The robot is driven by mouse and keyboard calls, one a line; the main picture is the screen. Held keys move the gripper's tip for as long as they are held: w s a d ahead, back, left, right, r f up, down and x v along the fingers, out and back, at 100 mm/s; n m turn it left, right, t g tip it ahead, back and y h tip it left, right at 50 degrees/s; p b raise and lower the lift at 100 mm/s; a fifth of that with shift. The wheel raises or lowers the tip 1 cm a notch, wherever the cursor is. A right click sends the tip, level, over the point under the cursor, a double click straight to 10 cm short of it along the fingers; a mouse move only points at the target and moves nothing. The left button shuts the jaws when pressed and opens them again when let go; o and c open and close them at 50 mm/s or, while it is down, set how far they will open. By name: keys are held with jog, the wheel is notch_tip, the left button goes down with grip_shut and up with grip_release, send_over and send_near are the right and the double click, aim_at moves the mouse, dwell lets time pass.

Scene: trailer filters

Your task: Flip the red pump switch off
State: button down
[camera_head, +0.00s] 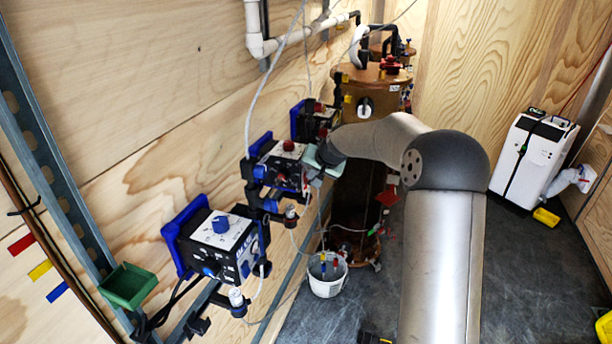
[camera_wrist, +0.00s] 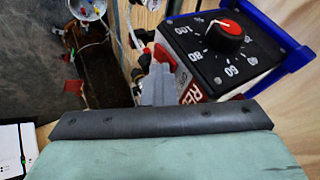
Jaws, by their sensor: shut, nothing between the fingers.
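The red pump (camera_head: 283,167) is a box with a red-topped dial, mounted on the wall between two similar pumps. In the wrist view its dial face (camera_wrist: 215,52) fills the upper right, with a red label reading "RE…" on the side below. My gripper (camera_wrist: 158,82) is shut and empty, its grey fingertips close beside the pump's front side. In the head view my gripper (camera_head: 314,165) is at the pump's right side. A small red part (camera_wrist: 165,58) shows at the fingertips; I cannot tell whether it is the switch or whether they touch. The switch's position is not clear.
A blue-dial pump (camera_head: 218,240) is nearer on the wall, and another pump (camera_head: 315,120) is farther back. A white bucket (camera_head: 327,278) with tubes stands on the floor below. Thin hoses hang around the pumps. A white machine (camera_head: 533,160) stands at the right.

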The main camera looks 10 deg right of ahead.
jog(key=shift+a, duration=0.15)
jog(key=shift+r+p, duration=0.35)
jog(key=shift+r, duration=0.45)
jog(key=d+b+v, duration=0.1)
jog(key=b+v, duration=0.3)
jog(key=v, duration=0.8)
jog(key=shift+w+d, duration=0.1)
jog(key=shift+d, duration=0.05)
